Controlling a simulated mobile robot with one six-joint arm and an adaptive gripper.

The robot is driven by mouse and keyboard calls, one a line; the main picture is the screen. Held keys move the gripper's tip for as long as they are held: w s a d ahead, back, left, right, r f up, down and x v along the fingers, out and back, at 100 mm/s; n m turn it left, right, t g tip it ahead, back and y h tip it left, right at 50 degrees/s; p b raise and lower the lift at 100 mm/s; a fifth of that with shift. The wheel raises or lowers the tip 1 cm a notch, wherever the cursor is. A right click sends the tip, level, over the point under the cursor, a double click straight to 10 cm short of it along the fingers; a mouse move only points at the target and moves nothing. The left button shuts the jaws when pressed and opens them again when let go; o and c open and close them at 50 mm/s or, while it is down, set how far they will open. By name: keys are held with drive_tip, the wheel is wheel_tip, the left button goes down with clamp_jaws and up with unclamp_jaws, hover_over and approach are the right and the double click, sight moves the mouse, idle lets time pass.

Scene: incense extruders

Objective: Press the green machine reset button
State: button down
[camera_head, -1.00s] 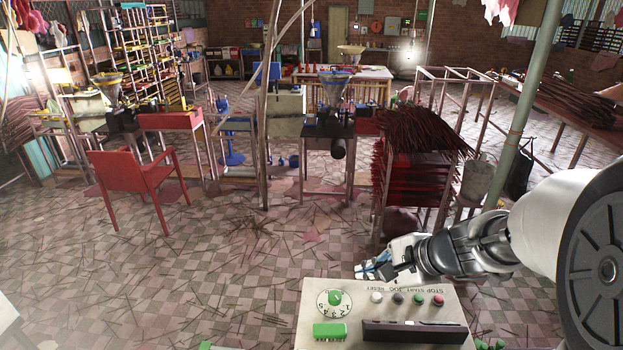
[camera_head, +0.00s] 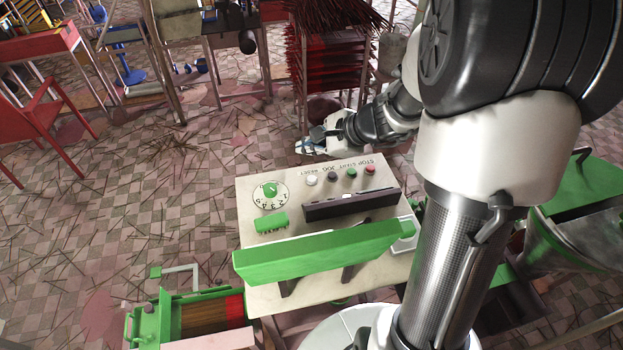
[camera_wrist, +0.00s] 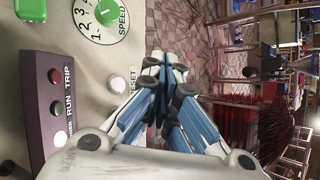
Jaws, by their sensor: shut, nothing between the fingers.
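The control panel (camera_head: 262,222) is a pale slab with a row of small buttons labelled STOP, START, JOG and RESET. The white reset button (camera_head: 311,180) is at the left end of the row. It also shows in the wrist view (camera_wrist: 117,84), beside the RESET lettering. My gripper (camera_head: 307,147) is shut and empty, just beyond the panel's far edge and close to the white button. In the wrist view its closed fingertips (camera_wrist: 163,72) are to the right of the button, apart from it in the picture. The height gap cannot be told.
A dark button (camera_head: 331,176), green button (camera_head: 351,172) and red button (camera_head: 369,170) stand close beside the white one. A speed dial (camera_head: 270,194), green block (camera_head: 271,222) and dark indicator box (camera_head: 350,206) are on the panel. A green bar (camera_head: 315,252) crosses its near side.

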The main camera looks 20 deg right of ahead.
sight(310, 181)
wheel_tip(310, 181, down, 8)
drive_tip(key=b, duration=0.6)
drive_tip(key=shift+r, duration=0.15)
idle(1.0)
drive_tip(key=shift+f+b, duration=0.45)
drive_tip(key=shift+b, duration=0.2)
drive_tip(key=shift+f+b, duration=0.5)
drive_tip(key=shift+b, duration=0.05)
idle(0.4)
drive_tip(key=shift+r, duration=0.1)
drive_tip(key=shift+r+p, duration=0.7)
drive_tip(key=shift+r, duration=0.15)
drive_tip(key=shift+r, duration=0.15)
wheel_tip(310, 181, up, 5)
drive_tip(key=p, duration=0.4)
